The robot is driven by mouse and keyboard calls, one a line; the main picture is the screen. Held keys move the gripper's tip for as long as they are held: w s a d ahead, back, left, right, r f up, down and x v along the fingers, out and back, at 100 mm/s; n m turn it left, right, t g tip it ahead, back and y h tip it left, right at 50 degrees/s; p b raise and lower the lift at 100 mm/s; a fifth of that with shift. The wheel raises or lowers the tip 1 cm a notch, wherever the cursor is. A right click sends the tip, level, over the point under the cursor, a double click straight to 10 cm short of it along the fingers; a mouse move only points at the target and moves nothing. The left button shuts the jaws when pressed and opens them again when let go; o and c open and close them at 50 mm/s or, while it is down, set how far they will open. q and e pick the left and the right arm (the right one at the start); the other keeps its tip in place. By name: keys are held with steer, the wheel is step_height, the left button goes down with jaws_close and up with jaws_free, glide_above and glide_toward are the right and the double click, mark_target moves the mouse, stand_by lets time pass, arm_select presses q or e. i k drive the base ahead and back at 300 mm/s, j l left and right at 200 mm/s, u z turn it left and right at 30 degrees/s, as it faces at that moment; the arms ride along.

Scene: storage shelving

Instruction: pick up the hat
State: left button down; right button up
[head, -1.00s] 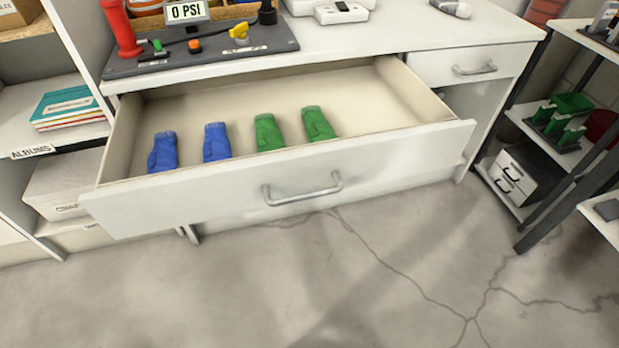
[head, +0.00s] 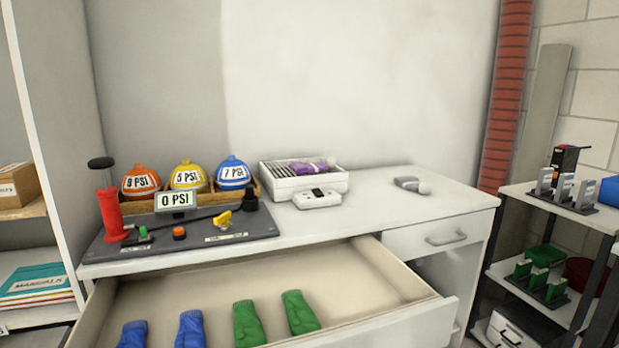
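Three domed hats stand in a row in a wooden holder at the back left of the white desk. The orange hat (head: 141,181) reads "3 PSI", the yellow hat (head: 187,175) "5 PSI" and the blue hat (head: 232,173) "7 PSI". A display (head: 175,201) reading "0 PSI" stands in front of them and hides part of the holder. I cannot tell from the picture which hat the task means. Neither of my grippers is in view.
The drawer (head: 390,325) stands open with blue gloves (head: 189,329) and green gloves (head: 300,312) in it. A grey pump board (head: 250,229) with a red pump (head: 110,215) lies before the hats. A white device (head: 317,198) sits right of them. The desktop (head: 385,208) is mostly clear farther right.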

mark_target(299, 168)
steer(key=u, duration=0.7)
steer(key=l+u, duration=0.65)
steer(key=u, duration=0.15)
steer(key=l+u, duration=0.65)
steer(key=u, duration=0.15)
steer(key=k, duration=0.05)
